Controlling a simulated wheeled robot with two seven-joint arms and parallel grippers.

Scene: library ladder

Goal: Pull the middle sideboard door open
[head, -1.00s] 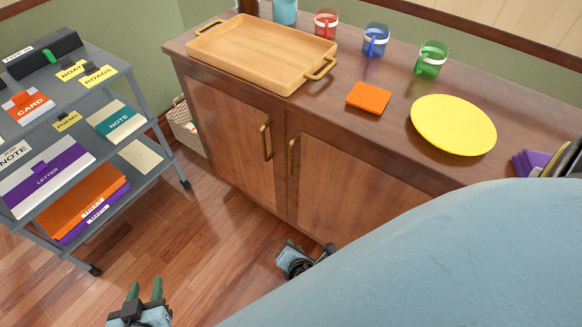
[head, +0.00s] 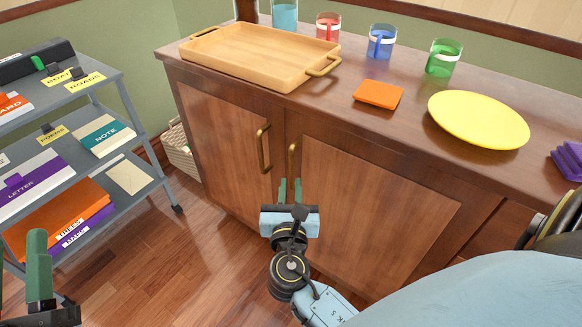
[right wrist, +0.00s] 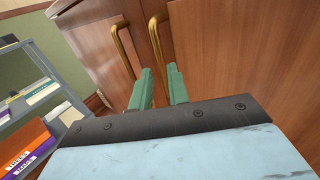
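The brown wooden sideboard has a middle door (head: 375,205) that is closed, with an upright brass handle (head: 291,160) near its left edge. That handle also shows in the right wrist view (right wrist: 156,45). My right gripper (head: 290,188) is just below the handle in the head view, fingers pointing at the door. In the right wrist view its two green fingers (right wrist: 160,85) are apart, and the handle's lower end runs down to the gap between them; whether they touch it I cannot tell.
The left door (head: 225,145) is closed, its brass handle (head: 262,150) close beside the middle one. On top are a tray (head: 255,55), several cups, an orange square (head: 378,94) and a yellow plate (head: 478,120). A grey cart (head: 135,185) stands left.

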